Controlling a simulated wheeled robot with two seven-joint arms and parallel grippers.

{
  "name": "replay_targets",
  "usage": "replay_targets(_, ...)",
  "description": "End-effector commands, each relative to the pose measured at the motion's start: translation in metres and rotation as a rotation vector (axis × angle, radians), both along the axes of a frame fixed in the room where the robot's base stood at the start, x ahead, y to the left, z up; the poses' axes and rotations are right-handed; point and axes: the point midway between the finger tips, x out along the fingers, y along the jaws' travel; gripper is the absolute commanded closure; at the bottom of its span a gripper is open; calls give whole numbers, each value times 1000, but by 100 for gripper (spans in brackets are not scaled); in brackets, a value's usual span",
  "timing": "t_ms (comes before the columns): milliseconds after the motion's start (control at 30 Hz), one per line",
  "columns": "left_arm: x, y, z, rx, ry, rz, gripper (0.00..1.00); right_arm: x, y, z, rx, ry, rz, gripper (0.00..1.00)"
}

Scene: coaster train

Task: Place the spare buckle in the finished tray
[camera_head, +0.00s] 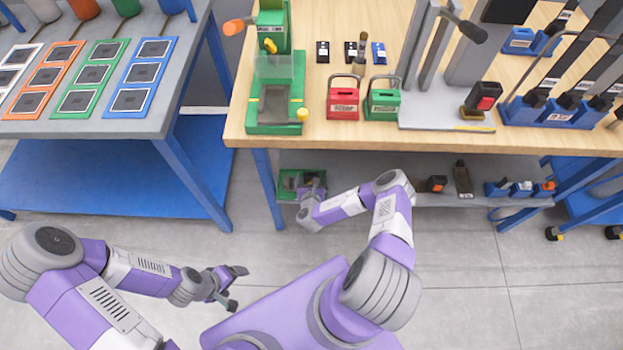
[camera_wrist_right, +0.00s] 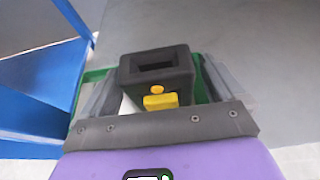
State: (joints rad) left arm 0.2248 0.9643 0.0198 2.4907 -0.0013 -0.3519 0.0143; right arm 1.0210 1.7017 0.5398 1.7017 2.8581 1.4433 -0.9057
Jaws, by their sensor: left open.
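The spare buckle, a black block with a slot and yellow buttons (camera_wrist_right: 158,72), shows in the right wrist view between the fingers of my right gripper (camera_wrist_right: 160,85). A green tray (camera_wrist_right: 96,76) lies under or behind it. In the head view the green tray (camera_head: 287,184) sits at the left end of the lower shelf, with my right gripper (camera_head: 314,186) at its right part. Whether the fingers press on the buckle, and whether it rests in the tray, I cannot tell. My left gripper (camera_head: 236,287) is open and empty above the floor.
The wooden bench top (camera_head: 440,142) overhangs the shelf (camera_head: 400,198). A black block with an orange button (camera_head: 437,184), a dark upright part (camera_head: 463,180) and a blue holder (camera_head: 500,189) stand further right on the shelf. A blue-legged table (camera_head: 120,125) is at left.

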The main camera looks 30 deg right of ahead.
Motion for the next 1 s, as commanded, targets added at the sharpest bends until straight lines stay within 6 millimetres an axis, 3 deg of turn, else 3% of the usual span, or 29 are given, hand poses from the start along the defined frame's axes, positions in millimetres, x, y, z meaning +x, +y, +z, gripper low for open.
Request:
replay_targets(267, 0, 0, 3, 0, 0, 0, 18, -2, 2, 6, 1, 2, 1, 4)
replay_targets(700, 0, 0, 40, 0, 0, 0, 18, -71, 44, 40, 3, 3, 1, 4)
replay_targets(1000, 0, 0, 47, 0, 0, 0, 18, -94, 58, 49, 1, 2, -1, 4)
